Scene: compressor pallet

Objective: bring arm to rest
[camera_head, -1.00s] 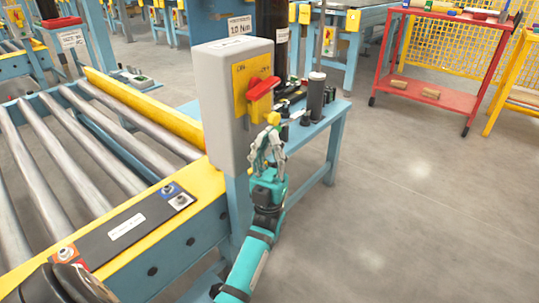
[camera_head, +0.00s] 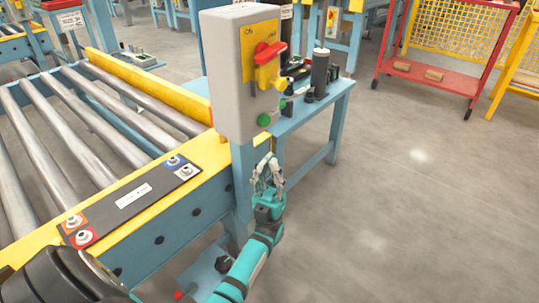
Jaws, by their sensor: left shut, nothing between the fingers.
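My left gripper (camera_head: 267,163) is at the end of my teal arm, just below the grey switch box (camera_head: 229,110). It is shut and empty, with its fingers pointing up, in front of the blue post under the box. The box carries a yellow plate (camera_head: 250,62) with a red rotary switch (camera_head: 268,54) on its front. A green button (camera_head: 264,119) sits low on the box's side, above the fingertips. The gripper looks apart from the switch; whether it touches the post cannot be told. My right gripper is not in view.
A roller conveyor (camera_head: 110,197) with a yellow edge and a black button panel (camera_head: 132,198) fills the left. A blue bench (camera_head: 318,112) with dark parts stands behind the box. A red cart (camera_head: 430,70) is at the back right. The floor at right is clear.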

